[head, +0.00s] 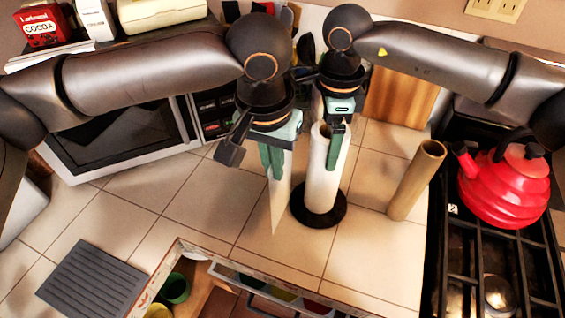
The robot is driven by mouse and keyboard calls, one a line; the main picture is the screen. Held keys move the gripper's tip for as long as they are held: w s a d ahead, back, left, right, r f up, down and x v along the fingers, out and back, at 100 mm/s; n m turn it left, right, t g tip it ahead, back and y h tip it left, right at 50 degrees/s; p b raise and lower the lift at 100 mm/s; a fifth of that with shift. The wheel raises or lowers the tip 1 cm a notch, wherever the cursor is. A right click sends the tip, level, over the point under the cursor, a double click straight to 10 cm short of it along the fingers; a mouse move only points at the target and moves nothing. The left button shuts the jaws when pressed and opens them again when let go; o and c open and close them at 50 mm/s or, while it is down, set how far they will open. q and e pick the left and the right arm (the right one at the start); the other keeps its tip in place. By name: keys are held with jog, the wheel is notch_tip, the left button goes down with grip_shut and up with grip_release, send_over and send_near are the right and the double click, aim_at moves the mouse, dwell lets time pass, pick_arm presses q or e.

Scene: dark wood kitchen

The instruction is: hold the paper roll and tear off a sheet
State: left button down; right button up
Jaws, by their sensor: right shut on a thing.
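The paper roll (321,184) stands upright on a round black base (331,215) on the tiled counter. A thin white sheet (279,197) hangs down beside it, on its left. My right gripper (335,150) is at the top of the roll, shut on its upper right edge. My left gripper (271,160) points down at the sheet's upper part, left of the roll. Its fingers look close together. I cannot tell whether the sheet is between them, or where the sheet joins the roll.
A brown cardboard tube (416,181) stands right of the roll, before a red kettle (506,186) on the stove (462,262). A microwave (128,128) is behind on the left. A grey ridged mat (92,280) lies front left. An open drawer (200,285) is in front.

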dwell(0.3)
jog(key=o, duration=1.1)
notch_tip(320, 180, up, 12)
